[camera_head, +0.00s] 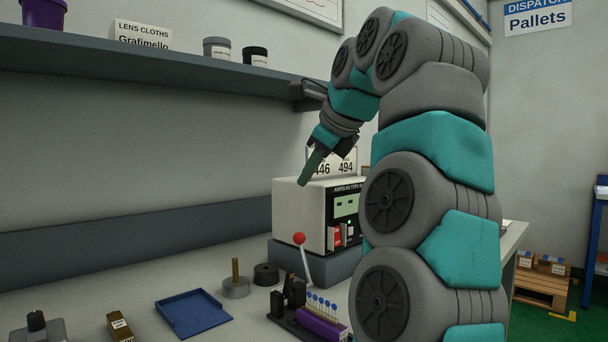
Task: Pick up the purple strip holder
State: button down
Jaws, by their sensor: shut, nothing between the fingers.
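The purple strip holder (318,325) sits low in the picture on the bench. It is a long purple block in a dark fixture (296,319), with a row of thin pins with blue heads behind it. Part of its right end is close to my arm in the picture. My gripper (309,170) is shut and empty. It hangs in the air, pointing down and left, in front of the white instrument box and well above the strip holder.
A red-knobbed lever (300,239) rises beside the holder. The white instrument box (299,213) stands behind. A blue tray (194,313), a spindle on a metal base (236,284), a dark roll (266,274) and a brown block (121,327) lie left. A shelf (150,62) runs above.

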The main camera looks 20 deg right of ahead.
aim_at(324, 325)
jog(key=k+l, duration=0.1)
jog(key=k, duration=0.4)
jog(key=k+l, duration=0.1)
jog(key=k, duration=0.4)
